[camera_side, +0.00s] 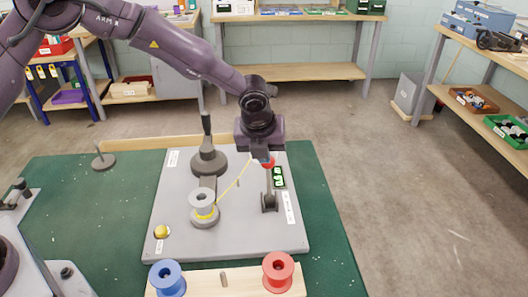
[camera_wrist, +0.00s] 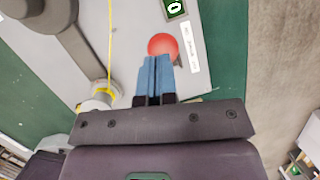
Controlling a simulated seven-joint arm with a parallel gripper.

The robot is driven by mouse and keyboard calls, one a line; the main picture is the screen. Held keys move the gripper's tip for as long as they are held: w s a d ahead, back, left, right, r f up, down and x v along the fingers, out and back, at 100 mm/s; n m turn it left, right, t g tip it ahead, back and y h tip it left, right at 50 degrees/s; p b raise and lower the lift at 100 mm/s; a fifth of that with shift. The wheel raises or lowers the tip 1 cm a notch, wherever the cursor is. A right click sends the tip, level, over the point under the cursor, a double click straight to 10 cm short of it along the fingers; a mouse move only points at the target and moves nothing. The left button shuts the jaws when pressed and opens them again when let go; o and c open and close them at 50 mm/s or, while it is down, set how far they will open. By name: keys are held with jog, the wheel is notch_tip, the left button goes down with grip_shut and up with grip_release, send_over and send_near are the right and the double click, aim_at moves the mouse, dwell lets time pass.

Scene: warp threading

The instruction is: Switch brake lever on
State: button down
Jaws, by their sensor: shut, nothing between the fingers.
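The lever with the red ball knob (camera_side: 268,163) stands on a dark base (camera_side: 270,201) at the right side of the grey board. Its shaft looks near upright. In the wrist view the red knob (camera_wrist: 163,45) is just beyond the fingertips, and they overlap its lower edge. I cannot tell whether they touch it. My gripper (camera_side: 260,157) is over the knob in the side view and hides part of it. In the wrist view my gripper (camera_wrist: 156,62) has its blue fingers together with nothing between them.
A black-handled lever (camera_side: 207,127) stands at the back of the grey board (camera_side: 180,195). A yellow thread (camera_side: 234,183) runs from a grey spool (camera_side: 203,199) up toward my gripper. A yellow button (camera_side: 161,232) is at front left. Blue (camera_side: 167,279) and red (camera_side: 278,271) spools stand in front.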

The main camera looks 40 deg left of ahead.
jog(key=a+v, duration=0.1)
jog(key=v, duration=1.2)
jog(key=shift+d, duration=0.3)
jog(key=shift+s, duration=0.1)
